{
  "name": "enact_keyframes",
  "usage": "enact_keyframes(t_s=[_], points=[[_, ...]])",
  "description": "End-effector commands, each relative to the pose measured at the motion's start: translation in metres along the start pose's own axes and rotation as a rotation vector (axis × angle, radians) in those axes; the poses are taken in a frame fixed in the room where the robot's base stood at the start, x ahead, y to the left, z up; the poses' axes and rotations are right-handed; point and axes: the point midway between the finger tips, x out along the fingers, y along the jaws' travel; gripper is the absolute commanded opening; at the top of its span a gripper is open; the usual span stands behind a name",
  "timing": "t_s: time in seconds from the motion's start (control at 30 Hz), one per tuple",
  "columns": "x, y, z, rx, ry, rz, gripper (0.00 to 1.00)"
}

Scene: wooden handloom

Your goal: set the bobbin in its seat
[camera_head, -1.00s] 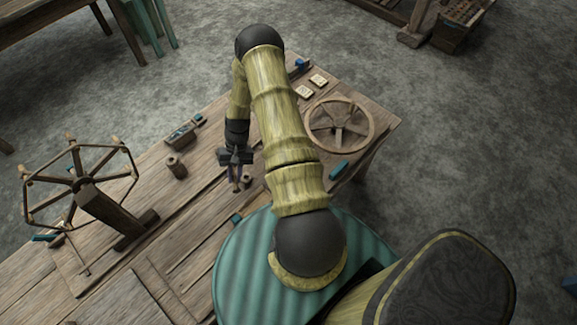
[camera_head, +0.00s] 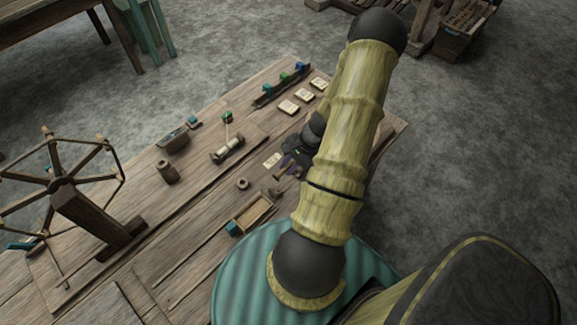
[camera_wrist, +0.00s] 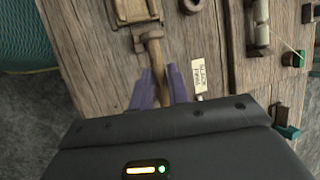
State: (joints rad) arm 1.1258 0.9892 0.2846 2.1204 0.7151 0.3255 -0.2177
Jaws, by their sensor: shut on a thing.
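My gripper (camera_head: 287,167) is low over the right part of the bench, partly behind my arm in the head view. In the wrist view its two purple fingers (camera_wrist: 161,90) are shut on a slim brown wooden piece, which I take for the bobbin (camera_wrist: 154,58). Its far end lies close to the near end of an open wooden tray (camera_wrist: 133,12); I cannot tell whether they touch. In the head view the tray (camera_head: 252,212) has a teal block at its left end. I cannot tell which part is the seat.
A pale spool in a wooden holder (camera_head: 228,148), a small ring (camera_head: 243,184) and a label card (camera_head: 271,160) lie near my gripper. A brown cylinder (camera_head: 167,172) and a spoked winder (camera_head: 62,185) stand to the left. Cards and a dark rack (camera_head: 280,86) lie beyond.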

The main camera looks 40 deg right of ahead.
Motion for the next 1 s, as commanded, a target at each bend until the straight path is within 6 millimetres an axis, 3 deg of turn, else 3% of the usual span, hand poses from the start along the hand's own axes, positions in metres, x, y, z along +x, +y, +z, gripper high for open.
enact_keyframes(t_s=[0.27, 1.0], points=[[0.008, 0.002, -0.003, -0.001, -0.001, 0.001, 0.00], [0.061, 0.020, -0.025, -0.001, -0.001, 0.001, 0.00]])
